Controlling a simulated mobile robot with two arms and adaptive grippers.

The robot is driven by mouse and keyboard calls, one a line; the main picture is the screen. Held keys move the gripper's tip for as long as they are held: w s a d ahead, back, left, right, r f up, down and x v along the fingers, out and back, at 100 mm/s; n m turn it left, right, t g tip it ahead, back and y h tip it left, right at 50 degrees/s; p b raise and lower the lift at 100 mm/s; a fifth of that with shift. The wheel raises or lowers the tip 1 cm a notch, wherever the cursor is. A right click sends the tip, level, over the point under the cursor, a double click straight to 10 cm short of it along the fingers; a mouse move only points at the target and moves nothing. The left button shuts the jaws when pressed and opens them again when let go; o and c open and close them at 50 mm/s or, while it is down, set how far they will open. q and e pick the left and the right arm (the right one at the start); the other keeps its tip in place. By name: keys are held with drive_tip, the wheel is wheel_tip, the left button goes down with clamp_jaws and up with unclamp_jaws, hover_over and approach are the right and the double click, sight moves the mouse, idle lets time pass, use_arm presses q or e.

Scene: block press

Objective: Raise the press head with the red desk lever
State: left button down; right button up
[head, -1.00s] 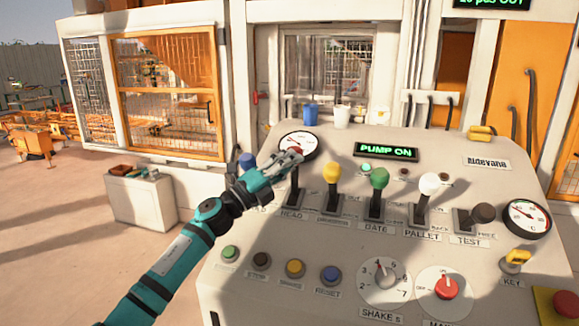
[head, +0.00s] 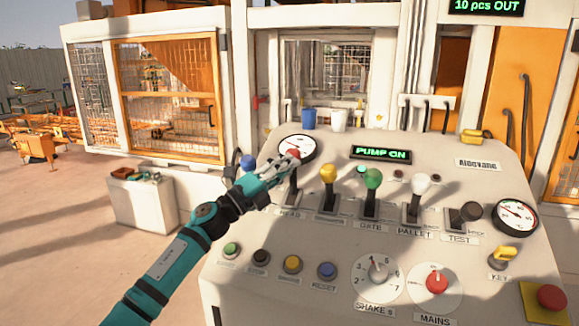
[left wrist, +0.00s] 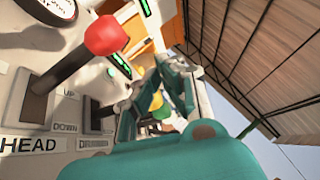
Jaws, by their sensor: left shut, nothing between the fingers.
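The red lever knob (head: 292,154) stands on a dark stem above the HEAD label at the left of the sloped desk. In the left wrist view the knob (left wrist: 105,35) and its whole stem show, beside a plate marked UP and DOWN. My left gripper (head: 288,165) is shut and empty at this lever, its fingers covering part of the stem in the head view. In the left wrist view its fingers (left wrist: 168,88) lie to the right of the knob with a visible gap, not around it. The press head cannot be made out. My right gripper is out of view.
Yellow (head: 328,173), green (head: 373,179) and white (head: 421,184) levers stand in a row to the right. A blue knob (head: 248,162) lies behind my left wrist. Buttons and dials fill the desk's front. A PUMP ON display (head: 381,153) is lit.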

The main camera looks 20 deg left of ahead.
use_arm(q)
drive_tip(key=s+a+r+b, duration=0.1)
drive_tip(key=s+a+b, duration=0.2)
drive_tip(key=s+a, duration=0.3)
drive_tip(key=shift+s+r, duration=0.15)
drive_tip(key=shift+s, duration=0.85)
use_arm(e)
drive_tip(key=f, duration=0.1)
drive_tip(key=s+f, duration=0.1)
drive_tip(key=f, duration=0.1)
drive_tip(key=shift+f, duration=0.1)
use_arm(q)
drive_tip(key=shift+d, duration=0.1)
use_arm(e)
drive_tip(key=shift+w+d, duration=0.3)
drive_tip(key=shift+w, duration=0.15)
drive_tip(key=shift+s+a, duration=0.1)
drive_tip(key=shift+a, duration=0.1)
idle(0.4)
